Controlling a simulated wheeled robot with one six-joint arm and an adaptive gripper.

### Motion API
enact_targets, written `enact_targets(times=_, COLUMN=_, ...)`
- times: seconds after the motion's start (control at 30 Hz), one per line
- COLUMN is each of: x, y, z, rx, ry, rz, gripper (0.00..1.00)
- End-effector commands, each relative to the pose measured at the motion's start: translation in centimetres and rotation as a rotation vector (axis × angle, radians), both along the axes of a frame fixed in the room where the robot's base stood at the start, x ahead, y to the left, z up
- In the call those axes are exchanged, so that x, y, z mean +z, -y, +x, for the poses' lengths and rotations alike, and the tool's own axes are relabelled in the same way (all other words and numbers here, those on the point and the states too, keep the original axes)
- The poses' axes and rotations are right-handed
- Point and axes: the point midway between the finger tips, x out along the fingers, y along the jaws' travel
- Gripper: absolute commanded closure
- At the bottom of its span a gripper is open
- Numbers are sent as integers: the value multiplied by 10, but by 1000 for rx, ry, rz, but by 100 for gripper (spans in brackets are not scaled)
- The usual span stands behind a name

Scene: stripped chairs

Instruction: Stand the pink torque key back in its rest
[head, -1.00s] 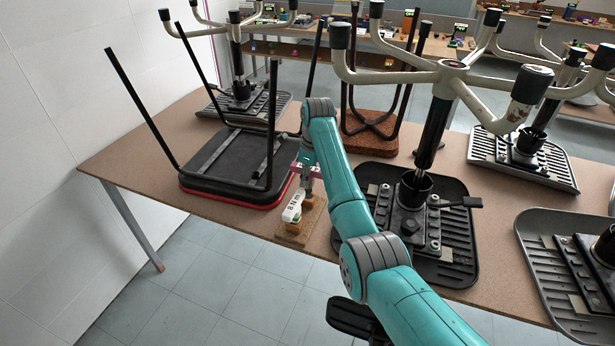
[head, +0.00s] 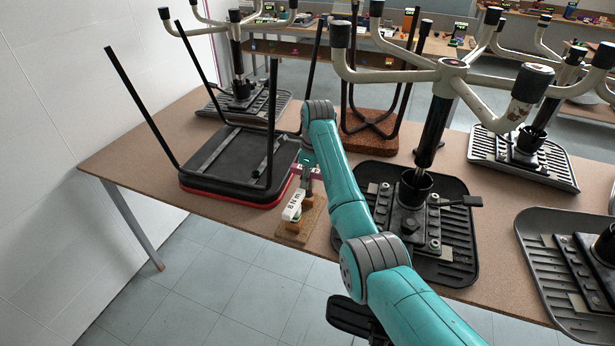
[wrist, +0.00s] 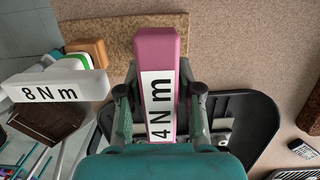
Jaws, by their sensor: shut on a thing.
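The pink torque key (wrist: 160,75), labelled "4 N m", is held between the fingers of my gripper (wrist: 161,100) in the wrist view. My gripper is shut on it. In the head view my gripper (head: 308,168) hangs above the table, by the back of a wooden rest (head: 290,236), with slivers of the pink key (head: 316,174) showing beside it. A white key (head: 293,205), labelled "8 N m", stands in the rest. It is also to the left of the pink key in the wrist view (wrist: 55,88). The pink key's lower end is hidden.
An upturned chair with a black seat (head: 235,165) lies close on the left. A black ribbed seat with a mechanism (head: 455,250) lies close on the right. The rest stands near the table's front edge (head: 250,232). Bare tabletop (head: 130,150) shows at the far left.

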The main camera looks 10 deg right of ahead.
Motion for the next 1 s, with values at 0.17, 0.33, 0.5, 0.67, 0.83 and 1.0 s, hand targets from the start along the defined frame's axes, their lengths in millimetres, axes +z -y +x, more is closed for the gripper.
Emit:
enact_targets(times=0.17, x=-5, y=0, z=0, rx=0, ry=0, rz=0, gripper=100)
enact_targets(times=0.33, x=-9, y=0, z=0, rx=0, ry=0, rz=0, gripper=100)
enact_targets(times=0.5, x=-14, y=0, z=0, rx=0, ry=0, rz=0, gripper=100)
enact_targets(times=0.67, x=-18, y=0, z=0, rx=0, ry=0, rz=0, gripper=100)
enact_targets(times=0.83, x=-22, y=0, z=0, rx=0, ry=0, rz=0, gripper=100)
enact_targets(times=1.0, x=-26, y=0, z=0, rx=0, ry=1, rz=-1, gripper=100)
